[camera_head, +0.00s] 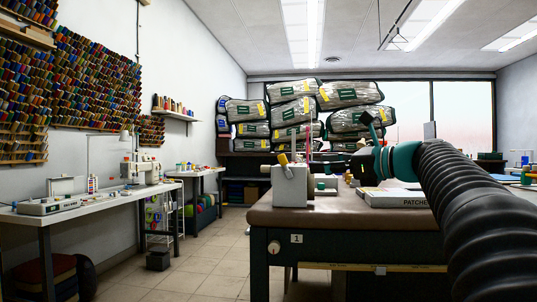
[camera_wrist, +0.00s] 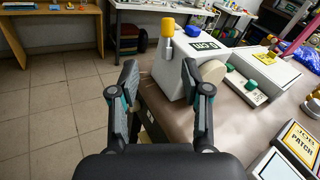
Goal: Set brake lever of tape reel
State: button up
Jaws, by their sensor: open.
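The tape reel is a pale grey block-shaped stand (camera_wrist: 174,72) near the brown table's edge in the wrist view, with a beige disc (camera_wrist: 214,72) on its right side. A lever with a yellow grip (camera_wrist: 167,27) rises upright on a thin metal shaft at its top. In the head view the stand (camera_head: 290,188) sits at the table's near left corner, and the yellow grip (camera_head: 283,159) looks slightly tilted. My gripper (camera_wrist: 160,82) is open and empty. In the wrist view its fingers frame the stand, with the lever beyond the fingertips. No contact shows.
Bagged comforters (camera_head: 295,110) are stacked behind. Tiled floor (camera_wrist: 60,108) is clear at left.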

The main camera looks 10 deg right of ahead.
aim_at(284, 156)
jog(key=shift+m, duration=0.3)
jog(key=x, duration=0.4)
jog(key=r+x, duration=0.1)
jog(key=x, duration=0.4)
jog(key=r+x, duration=0.1)
jog(key=x, duration=0.3)
jog(key=shift+w+d+r, duration=0.1)
jog(key=shift+w, duration=0.25)
grip_shut()
